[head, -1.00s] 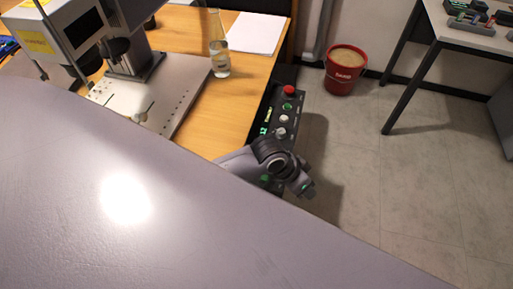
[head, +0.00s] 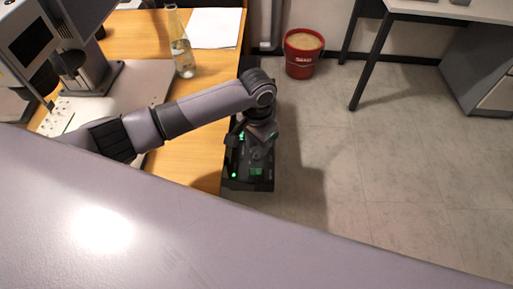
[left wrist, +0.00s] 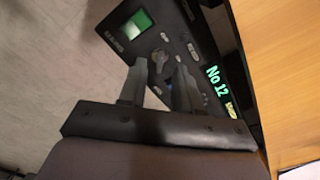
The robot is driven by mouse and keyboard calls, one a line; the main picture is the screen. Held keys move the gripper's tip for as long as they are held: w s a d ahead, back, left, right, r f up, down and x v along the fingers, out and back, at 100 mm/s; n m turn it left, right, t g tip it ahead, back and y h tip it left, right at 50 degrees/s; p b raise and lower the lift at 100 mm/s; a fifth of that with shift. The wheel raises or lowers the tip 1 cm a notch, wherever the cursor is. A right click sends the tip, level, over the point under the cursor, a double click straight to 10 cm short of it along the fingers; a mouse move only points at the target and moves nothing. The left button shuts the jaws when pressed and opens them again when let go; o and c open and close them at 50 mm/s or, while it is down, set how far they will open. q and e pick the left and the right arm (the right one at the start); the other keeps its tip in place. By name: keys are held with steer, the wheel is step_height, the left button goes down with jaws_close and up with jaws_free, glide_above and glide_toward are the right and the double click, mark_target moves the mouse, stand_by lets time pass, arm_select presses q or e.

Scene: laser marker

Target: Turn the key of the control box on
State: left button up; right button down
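The black control box (head: 250,182) is mounted at the right edge of the wooden desk. My left arm covers much of it in the head view. In the left wrist view its panel (left wrist: 178,22) shows a lit green square (left wrist: 137,25), a green "No 12" display (left wrist: 216,82) and a small grey key-like part (left wrist: 158,60). My left gripper (left wrist: 160,80) is over the panel, fingers apart, with the grey part just beyond and between the fingertips. In the head view the left gripper (head: 257,145) points down over the box. Whether it touches anything is unclear. My right gripper is out of view.
A glass bottle (head: 181,45) and white paper (head: 214,27) stand and lie on the desk (head: 205,88). The marking machine (head: 80,45) is at the left. A red bucket (head: 302,58) is on the floor, which is clear right of the box.

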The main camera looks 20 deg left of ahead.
arm_select(q)
steer(key=shift+f, duration=1.05)
jaws_close()
